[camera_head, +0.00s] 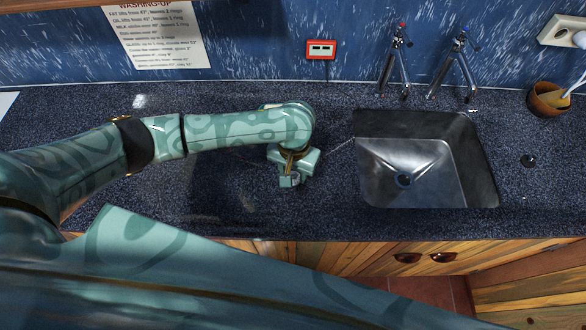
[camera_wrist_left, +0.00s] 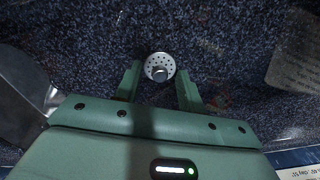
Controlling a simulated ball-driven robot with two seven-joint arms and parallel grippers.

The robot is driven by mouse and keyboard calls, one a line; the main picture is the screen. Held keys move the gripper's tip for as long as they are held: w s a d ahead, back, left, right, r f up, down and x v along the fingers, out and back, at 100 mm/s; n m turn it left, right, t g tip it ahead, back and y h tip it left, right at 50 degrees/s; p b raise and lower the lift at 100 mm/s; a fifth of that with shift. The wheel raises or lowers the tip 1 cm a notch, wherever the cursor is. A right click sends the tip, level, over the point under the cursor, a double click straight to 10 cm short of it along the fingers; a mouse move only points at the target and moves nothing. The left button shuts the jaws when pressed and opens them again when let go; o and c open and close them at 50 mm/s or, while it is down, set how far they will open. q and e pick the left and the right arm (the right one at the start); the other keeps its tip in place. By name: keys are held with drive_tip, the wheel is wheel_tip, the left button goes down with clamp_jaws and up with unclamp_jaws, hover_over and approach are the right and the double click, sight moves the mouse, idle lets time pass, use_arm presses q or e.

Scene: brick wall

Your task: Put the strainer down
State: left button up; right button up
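The strainer (camera_wrist_left: 160,66) is a small round metal disc with holes and a central knob, seen in the left wrist view. It is between and slightly beyond the fingertips of my left gripper (camera_wrist_left: 159,75), with a narrow gap on each side. The fingers are apart and do not appear to grip it. It appears to lie on the dark speckled counter (camera_wrist_left: 90,50). In the head view my left gripper (camera_head: 290,181) points down low over the counter, left of the sink (camera_head: 425,160), and the strainer is hidden there. My right gripper is out of view.
The sink's metal edge (camera_wrist_left: 28,95) shows at the left of the wrist view. Two taps (camera_head: 397,62) stand behind the sink. A brown bowl (camera_head: 546,101) and a small black disc (camera_head: 527,160) are to its right. The counter's front edge lies close below my left gripper.

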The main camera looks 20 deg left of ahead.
sight(294, 174)
use_arm(q)
drive_tip(key=shift+r, duration=0.1)
wheel_tip(294, 174, up, 12)
drive_tip(key=p, duration=0.5)
drive_tip(key=shift+d, duration=0.1)
